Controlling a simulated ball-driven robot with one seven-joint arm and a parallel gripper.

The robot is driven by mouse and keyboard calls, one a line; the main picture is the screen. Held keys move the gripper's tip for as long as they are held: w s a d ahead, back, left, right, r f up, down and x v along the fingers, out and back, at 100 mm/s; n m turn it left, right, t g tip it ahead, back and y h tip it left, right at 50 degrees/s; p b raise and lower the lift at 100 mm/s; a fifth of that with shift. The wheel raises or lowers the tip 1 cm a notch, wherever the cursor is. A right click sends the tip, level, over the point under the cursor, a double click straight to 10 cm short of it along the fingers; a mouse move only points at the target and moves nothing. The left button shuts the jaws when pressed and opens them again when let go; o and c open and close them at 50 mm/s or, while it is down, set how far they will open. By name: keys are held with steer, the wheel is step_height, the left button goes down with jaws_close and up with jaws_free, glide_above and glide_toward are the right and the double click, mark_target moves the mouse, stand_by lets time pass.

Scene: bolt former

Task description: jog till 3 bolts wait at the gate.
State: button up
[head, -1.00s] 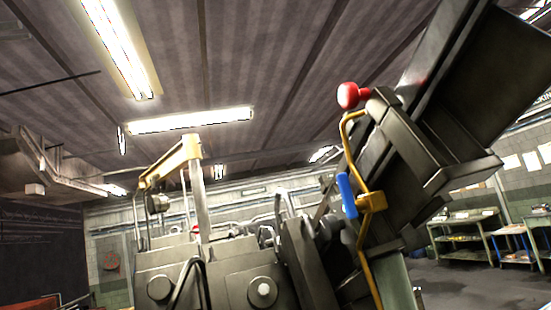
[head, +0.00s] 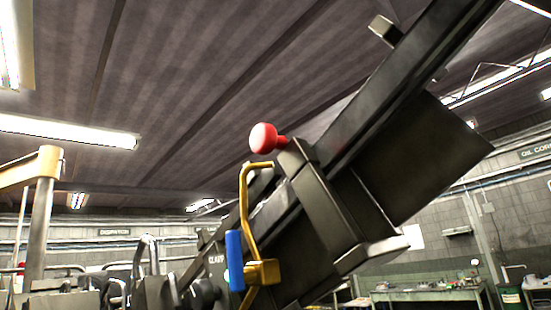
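The bolt former's dark inclined chute (head: 352,130) rises from the lower middle to the upper right. A red knob (head: 264,138) sits on its upper side. The gate is not clearly identifiable and no bolts are visible. My gripper is not in view.
A yellow-topped post and arm (head: 35,168) stand at the left. Machine parts and pipes (head: 150,270) fill the lower left. A workbench (head: 425,296) stands at the back right. Ceiling lamps (head: 60,130) hang above.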

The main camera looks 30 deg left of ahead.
jaws_close()
stand_by(1.6)
